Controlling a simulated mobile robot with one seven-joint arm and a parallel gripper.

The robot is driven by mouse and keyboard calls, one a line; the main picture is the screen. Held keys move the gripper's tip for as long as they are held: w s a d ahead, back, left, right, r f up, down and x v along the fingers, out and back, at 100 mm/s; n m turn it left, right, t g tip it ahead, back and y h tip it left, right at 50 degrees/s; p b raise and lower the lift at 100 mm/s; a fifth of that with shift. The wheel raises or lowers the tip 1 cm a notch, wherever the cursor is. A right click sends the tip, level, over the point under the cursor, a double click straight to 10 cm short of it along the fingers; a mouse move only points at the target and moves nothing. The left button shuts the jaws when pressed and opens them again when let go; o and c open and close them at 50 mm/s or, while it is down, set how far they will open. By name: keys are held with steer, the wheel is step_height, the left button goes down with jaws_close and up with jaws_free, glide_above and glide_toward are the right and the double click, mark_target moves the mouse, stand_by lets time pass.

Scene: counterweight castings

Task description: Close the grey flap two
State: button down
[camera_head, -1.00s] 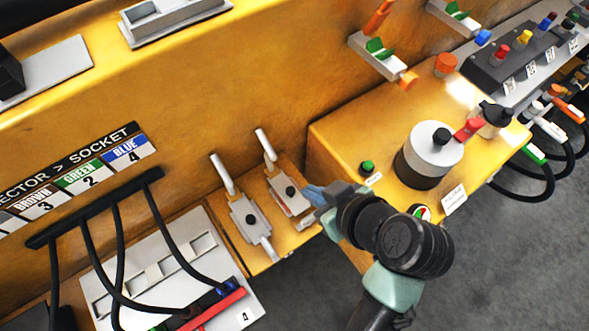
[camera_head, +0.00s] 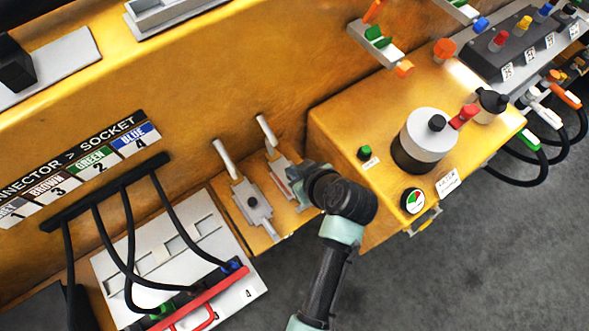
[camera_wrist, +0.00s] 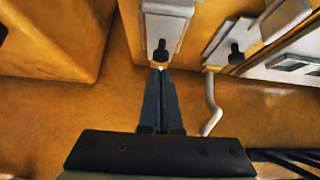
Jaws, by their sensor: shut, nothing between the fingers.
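Two grey plate-like fittings with black knobs and pale upright handles sit side by side on a small orange ledge; no number shows on them, so I cannot tell for sure which is flap two. The left fitting (camera_head: 250,203) is uncovered. The right fitting (camera_head: 279,166) is partly hidden by my gripper (camera_head: 294,176). In the wrist view my gripper (camera_wrist: 162,76) is shut and empty, its tips just below the black knob of one fitting (camera_wrist: 166,30), overlapping its lower end; contact cannot be told. The other fitting (camera_wrist: 234,38) and its bent handle (camera_wrist: 212,105) are beside it.
A socket panel (camera_head: 120,268) with black cables lies at lower left. The orange wall rises behind the handles.

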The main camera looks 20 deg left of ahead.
steer(key=shift+f, duration=0.5)
